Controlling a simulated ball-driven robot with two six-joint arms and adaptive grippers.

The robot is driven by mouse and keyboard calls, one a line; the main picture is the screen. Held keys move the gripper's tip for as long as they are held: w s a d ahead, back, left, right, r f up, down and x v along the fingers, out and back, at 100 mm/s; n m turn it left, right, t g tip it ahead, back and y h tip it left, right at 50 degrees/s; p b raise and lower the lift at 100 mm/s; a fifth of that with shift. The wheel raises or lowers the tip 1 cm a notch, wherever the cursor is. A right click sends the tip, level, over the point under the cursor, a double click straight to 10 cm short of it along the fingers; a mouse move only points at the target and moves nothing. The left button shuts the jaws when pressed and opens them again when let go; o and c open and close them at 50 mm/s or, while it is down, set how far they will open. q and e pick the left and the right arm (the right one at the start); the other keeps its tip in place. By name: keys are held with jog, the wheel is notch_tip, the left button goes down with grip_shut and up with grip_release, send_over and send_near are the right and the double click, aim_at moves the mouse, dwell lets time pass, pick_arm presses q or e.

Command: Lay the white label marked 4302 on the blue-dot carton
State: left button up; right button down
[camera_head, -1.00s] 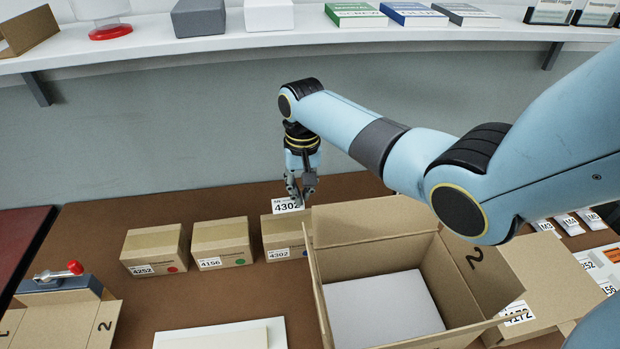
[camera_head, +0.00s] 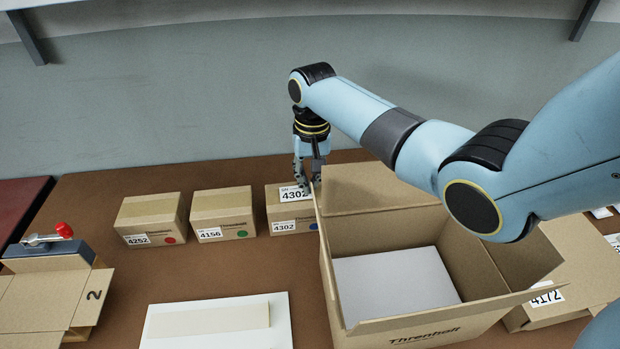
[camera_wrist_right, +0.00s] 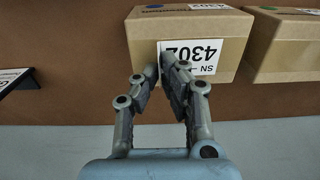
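The white label marked 4302 (camera_head: 294,193) is at the top of the blue-dot carton (camera_head: 283,221). In the right wrist view the label (camera_wrist_right: 193,53) shows upside down against that carton (camera_wrist_right: 226,25). I cannot tell whether it rests flat on the carton or hovers just above. My right gripper (camera_head: 309,184) points down at the label's right end, its fingertips close together on the label's edge; they also show in the right wrist view (camera_wrist_right: 160,65). The carton bears a 4302 tag and a blue dot on its front, the dot partly behind the open box. My left gripper is not in view.
A large open box (camera_head: 400,334) stands right of the carton, its flap close to my right gripper. Cartons with a green dot (camera_head: 222,211) and a red dot (camera_head: 150,218) stand to the left. A white board (camera_head: 160,318) lies in front. Bare brown table lies between.

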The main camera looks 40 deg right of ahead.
jog(key=shift+f, duration=0.25)
dwell(0.7)
jog(key=c, duration=2)
grip_release()
jog(key=o, duration=0.6)
notch_tip(320, 180, up, 12)
jog(key=shift+d, duration=0.15)
jog(key=shift+s, duration=0.1)
